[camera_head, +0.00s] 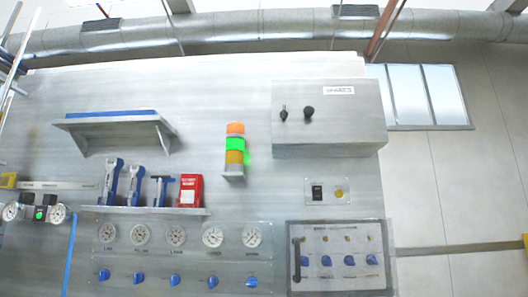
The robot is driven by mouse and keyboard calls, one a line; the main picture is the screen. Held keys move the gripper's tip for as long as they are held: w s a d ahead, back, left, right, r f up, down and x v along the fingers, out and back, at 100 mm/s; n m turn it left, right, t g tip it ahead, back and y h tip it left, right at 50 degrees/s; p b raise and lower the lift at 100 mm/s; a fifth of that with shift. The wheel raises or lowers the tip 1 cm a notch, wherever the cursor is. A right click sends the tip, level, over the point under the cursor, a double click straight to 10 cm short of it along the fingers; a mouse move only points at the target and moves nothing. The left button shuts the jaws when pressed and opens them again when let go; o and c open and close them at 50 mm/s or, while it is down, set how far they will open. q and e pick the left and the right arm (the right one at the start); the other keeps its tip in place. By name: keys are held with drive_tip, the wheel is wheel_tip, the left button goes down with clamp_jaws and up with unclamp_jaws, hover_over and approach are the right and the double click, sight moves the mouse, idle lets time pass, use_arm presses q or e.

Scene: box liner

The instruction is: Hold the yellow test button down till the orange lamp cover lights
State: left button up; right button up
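The yellow test button (339,191) sits on a small plate (345,201) on the wall panel, right of a black rocker switch (317,192). Nothing touches the button. The lamp stack stands left of it, with an orange cover (235,128) on top, a bright glowing green section (235,144) in the middle and a duller amber section (234,157) below. The orange top looks plain in colour, without the glow that the green one has. Neither of my grippers is in view.
A grey box (330,115) with two black knobs juts out above the button. A framed panel with a handle (296,260) and blue knobs lies below. A shelf (145,210) with tools and a red device is at left. The space before the button looks clear.

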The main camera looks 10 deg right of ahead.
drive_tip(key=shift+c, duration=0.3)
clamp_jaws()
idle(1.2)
